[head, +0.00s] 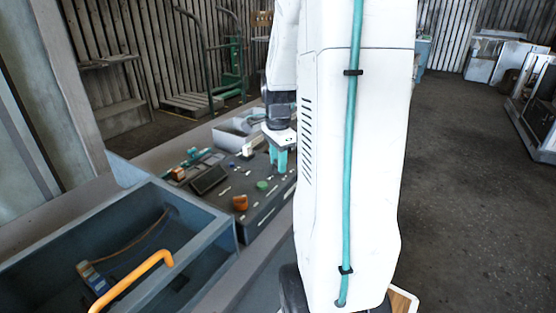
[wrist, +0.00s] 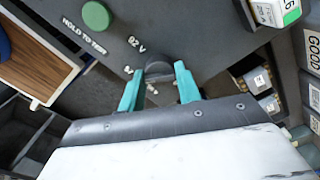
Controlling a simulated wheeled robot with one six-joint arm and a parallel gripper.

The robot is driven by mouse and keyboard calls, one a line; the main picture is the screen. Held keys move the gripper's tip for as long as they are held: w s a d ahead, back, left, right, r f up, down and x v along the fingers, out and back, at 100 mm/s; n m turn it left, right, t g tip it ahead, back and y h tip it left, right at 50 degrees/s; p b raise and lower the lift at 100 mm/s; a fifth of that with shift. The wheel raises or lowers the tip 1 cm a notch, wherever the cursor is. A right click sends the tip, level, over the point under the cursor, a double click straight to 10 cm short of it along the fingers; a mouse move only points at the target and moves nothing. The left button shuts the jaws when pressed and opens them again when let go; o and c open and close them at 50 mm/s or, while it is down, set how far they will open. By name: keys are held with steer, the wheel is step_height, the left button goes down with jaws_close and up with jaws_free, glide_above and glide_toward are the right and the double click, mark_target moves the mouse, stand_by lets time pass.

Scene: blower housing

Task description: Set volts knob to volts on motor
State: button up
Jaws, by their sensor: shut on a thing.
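My gripper (wrist: 160,74) has its two teal fingers on either side of a dark round knob (wrist: 158,68) on the grey panel (wrist: 205,35) and is shut on it. Beside the knob is the marking "82 V"; other markings there are partly hidden by a finger. The knob's pointer cannot be made out. In the head view my gripper (head: 278,160) points down at the far right part of the dark panel (head: 255,215), and the knob is hidden there. I cannot pick out the motor or its volts marking.
A green button (wrist: 96,15) with lettering sits on the panel; an orange part (head: 240,202) lies nearer. Small labelled blocks (wrist: 275,10) and a "GOOD" bin (wrist: 311,45) are at right. A grey box with an orange handle (head: 130,283) stands in front left.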

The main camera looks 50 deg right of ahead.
steer(key=shift+d+r, duration=0.1)
steer(key=o, duration=1)
steer(key=shift+c, duration=0.2)
step_height(320, 180, up, 8)
steer(key=shift+f, duration=0.1)
